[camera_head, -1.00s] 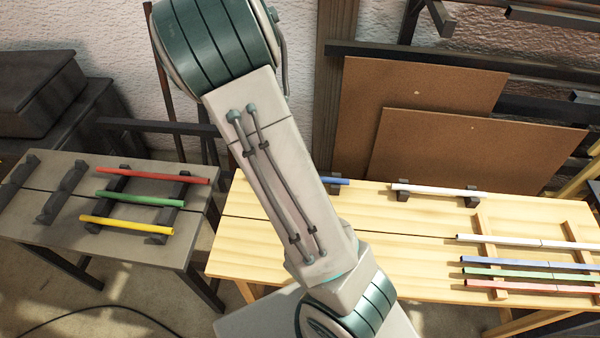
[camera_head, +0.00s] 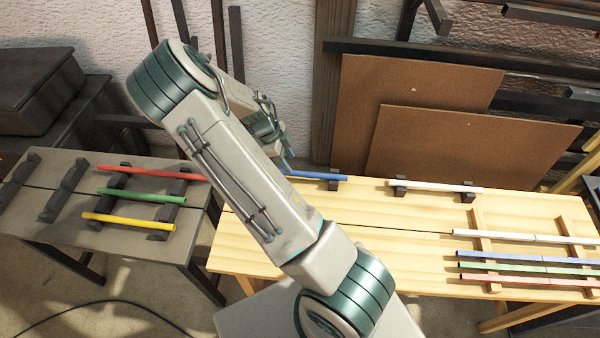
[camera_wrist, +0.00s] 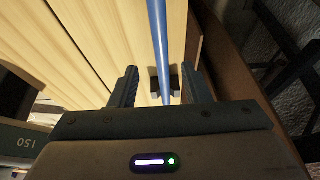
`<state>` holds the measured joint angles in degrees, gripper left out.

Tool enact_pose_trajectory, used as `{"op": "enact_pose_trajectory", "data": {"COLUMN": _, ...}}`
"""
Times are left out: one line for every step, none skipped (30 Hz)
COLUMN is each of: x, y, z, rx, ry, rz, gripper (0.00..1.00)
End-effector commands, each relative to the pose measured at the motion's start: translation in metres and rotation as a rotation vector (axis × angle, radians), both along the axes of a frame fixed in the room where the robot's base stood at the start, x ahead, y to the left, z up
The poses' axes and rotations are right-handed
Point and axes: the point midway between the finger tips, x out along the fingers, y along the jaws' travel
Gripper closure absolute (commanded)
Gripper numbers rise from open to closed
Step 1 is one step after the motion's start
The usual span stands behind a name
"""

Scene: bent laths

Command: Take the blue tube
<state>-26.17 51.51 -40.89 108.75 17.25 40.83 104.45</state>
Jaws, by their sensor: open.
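The blue tube (camera_head: 322,176) lies on dark notched rests at the back of the pale wooden bench, its left end hidden behind my arm in the head view. In the wrist view the blue tube (camera_wrist: 158,35) runs lengthwise down the picture between my fingers, with a dark rest (camera_wrist: 165,82) under it. My gripper (camera_wrist: 163,77) is open and empty, one finger on each side of the tube's line. I cannot tell how far the fingers are above it. In the head view my gripper is mostly hidden behind my forearm.
A white tube (camera_head: 435,187) lies right of the blue one. A front-right rack (camera_head: 482,235) holds white, blue, green and red lengths. A grey bench (camera_head: 60,225) at left carries red, green and yellow tubes. Brown boards (camera_head: 420,110) lean behind the wooden bench.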

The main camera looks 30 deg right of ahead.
Motion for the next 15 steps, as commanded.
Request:
{"op": "enact_pose_trajectory", "data": {"x": -0.001, "y": -0.001, "z": -0.002, "rx": 0.0, "ry": 0.001, "rz": 0.0, "gripper": 0.57}}
{"op": "enact_pose_trajectory", "data": {"x": -0.002, "y": -0.002, "z": -0.004, "rx": 0.0, "ry": 0.002, "rz": 0.0, "gripper": 0.57}}
{"op": "enact_pose_trajectory", "data": {"x": -0.003, "y": -0.003, "z": -0.006, "rx": 0.0, "ry": 0.004, "rz": 0.0, "gripper": 0.57}}
{"op": "enact_pose_trajectory", "data": {"x": -0.004, "y": -0.005, "z": -0.008, "rx": 0.0, "ry": 0.004, "rz": 0.0, "gripper": 0.57}}
{"op": "enact_pose_trajectory", "data": {"x": -0.005, "y": -0.008, "z": -0.011, "rx": 0.0, "ry": 0.004, "rz": -0.002, "gripper": 0.57}}
{"op": "enact_pose_trajectory", "data": {"x": -0.007, "y": -0.011, "z": -0.015, "rx": 0.0, "ry": 0.006, "rz": -0.002, "gripper": 0.57}}
{"op": "enact_pose_trajectory", "data": {"x": -0.009, "y": -0.015, "z": -0.019, "rx": 0.0, "ry": 0.005, "rz": -0.003, "gripper": 0.57}}
{"op": "enact_pose_trajectory", "data": {"x": -0.01, "y": -0.017, "z": -0.023, "rx": 0.0, "ry": 0.006, "rz": -0.003, "gripper": 0.57}}
{"op": "enact_pose_trajectory", "data": {"x": -0.012, "y": -0.02, "z": -0.027, "rx": 0.0, "ry": 0.004, "rz": -0.002, "gripper": 0.57}}
{"op": "enact_pose_trajectory", "data": {"x": -0.012, "y": -0.021, "z": -0.033, "rx": 0.0, "ry": 0.004, "rz": -0.002, "gripper": 0.57}}
{"op": "enact_pose_trajectory", "data": {"x": -0.013, "y": -0.022, "z": -0.037, "rx": 0.0, "ry": 0.004, "rz": -0.002, "gripper": 0.57}}
{"op": "enact_pose_trajectory", "data": {"x": -0.013, "y": -0.023, "z": -0.041, "rx": 0.0, "ry": 0.002, "rz": 0.0, "gripper": 0.57}}
{"op": "enact_pose_trajectory", "data": {"x": -0.014, "y": -0.024, "z": -0.043, "rx": 0.001, "ry": 0.002, "rz": 0.0, "gripper": 0.57}}
{"op": "enact_pose_trajectory", "data": {"x": -0.014, "y": -0.024, "z": -0.045, "rx": 0.001, "ry": 0.002, "rz": 0.0, "gripper": 0.57}}
{"op": "enact_pose_trajectory", "data": {"x": -0.014, "y": -0.025, "z": -0.047, "rx": 0.001, "ry": 0.001, "rz": 0.001, "gripper": 0.57}}
